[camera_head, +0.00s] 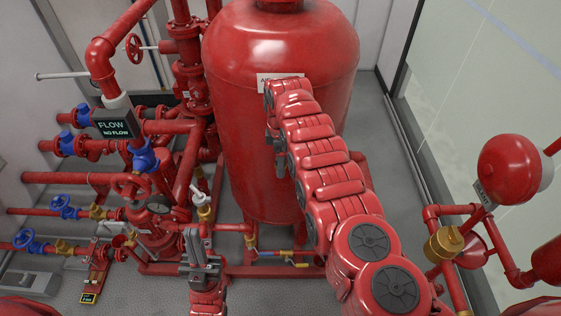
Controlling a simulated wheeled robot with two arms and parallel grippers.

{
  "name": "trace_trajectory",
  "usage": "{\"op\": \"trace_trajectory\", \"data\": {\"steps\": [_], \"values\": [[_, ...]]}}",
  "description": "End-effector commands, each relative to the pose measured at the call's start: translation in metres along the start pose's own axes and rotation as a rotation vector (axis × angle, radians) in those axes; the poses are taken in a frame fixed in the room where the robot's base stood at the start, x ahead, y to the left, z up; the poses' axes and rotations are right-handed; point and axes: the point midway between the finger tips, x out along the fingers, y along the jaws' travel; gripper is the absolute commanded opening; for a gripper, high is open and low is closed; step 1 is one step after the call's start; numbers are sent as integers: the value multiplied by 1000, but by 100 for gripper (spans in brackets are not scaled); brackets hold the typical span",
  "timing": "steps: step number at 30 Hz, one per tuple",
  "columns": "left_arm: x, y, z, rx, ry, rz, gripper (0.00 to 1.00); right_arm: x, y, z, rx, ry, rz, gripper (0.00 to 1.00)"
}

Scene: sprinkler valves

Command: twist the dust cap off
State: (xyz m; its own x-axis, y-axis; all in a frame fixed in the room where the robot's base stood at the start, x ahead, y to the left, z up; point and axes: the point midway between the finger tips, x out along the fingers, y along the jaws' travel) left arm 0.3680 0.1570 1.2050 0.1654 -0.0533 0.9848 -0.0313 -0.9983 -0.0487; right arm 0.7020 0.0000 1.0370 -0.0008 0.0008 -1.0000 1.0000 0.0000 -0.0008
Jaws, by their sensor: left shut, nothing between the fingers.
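A brass cap (445,243), which looks like the dust cap, sits on a red pipe fitting at the right. It faces left and appears seated on the fitting. My left gripper (197,243) is at the lower middle, pointing away from me. It is shut and empty, far to the left of the brass cap. My right arm (325,180) rises through the middle in front of the tank. Its gripper (277,150) is mostly hidden behind the wrist, and its fingers do not show clearly. It is well away from the cap.
A large red tank (237,120) stands at the centre back. Red pipes and blue-handled valves (62,206) crowd the left. A red round bell-like body (508,168) hangs above the brass cap. Grey floor (398,205) is open between the tank and the right wall.

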Motion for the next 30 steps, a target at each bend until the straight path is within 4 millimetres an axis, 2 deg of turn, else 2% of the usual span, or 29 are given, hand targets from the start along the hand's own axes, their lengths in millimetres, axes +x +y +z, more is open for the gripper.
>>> {"op": "trace_trajectory", "data": {"steps": [8, 20, 25, 30], "values": [[3, 0, 0, 0, 0, 0, 0, -3, 0, 0, 0, 0, 0, 82], [38, -2, -6, 0, 0, 0, 0, -45, 0, 0, 0, 1, 2, 82], [42, -2, -7, 0, 0, 0, 0, -58, 1, 0, 0, 1, 3, 82], [41, -2, -7, 0, 0, 0, 0, -60, 0, 0, 0, 0, 0, 82]]}}
